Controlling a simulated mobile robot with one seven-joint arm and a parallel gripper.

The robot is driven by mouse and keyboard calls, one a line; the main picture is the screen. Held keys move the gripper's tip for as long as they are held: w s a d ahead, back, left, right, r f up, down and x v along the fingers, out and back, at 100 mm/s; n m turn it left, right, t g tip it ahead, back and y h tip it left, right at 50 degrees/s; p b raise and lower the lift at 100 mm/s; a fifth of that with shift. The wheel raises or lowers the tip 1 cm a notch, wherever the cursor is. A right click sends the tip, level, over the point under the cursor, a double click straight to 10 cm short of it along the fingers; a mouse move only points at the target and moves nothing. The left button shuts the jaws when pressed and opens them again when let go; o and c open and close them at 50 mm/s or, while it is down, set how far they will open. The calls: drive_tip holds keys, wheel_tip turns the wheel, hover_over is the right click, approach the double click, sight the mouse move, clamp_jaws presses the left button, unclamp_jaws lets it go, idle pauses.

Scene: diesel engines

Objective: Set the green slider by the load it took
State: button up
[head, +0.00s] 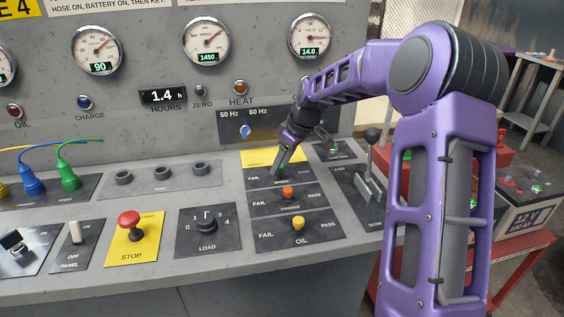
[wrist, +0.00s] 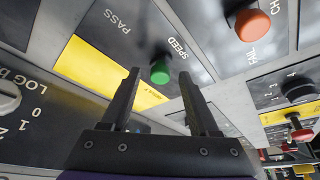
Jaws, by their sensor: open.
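The green slider (head: 281,169) sits on the dark SPEED plate, with FAIL at its left; it looks near the middle of its travel. It also shows in the wrist view (wrist: 160,72), seen between the fingertips. My gripper (head: 279,163) is open and empty, pointing down at the slider; I cannot tell whether the fingers reach beside it. It fills the lower part of the wrist view (wrist: 158,76).
The orange slider (head: 288,192) and yellow OIL slider (head: 299,223) are close in front, both near mid-travel. A lever (head: 368,170) stands at the right. A red STOP button (head: 129,221) is at the left. Gauges above read 90, 1450 and 14.0.

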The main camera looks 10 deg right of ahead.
clamp_jaws()
idle(1.3)
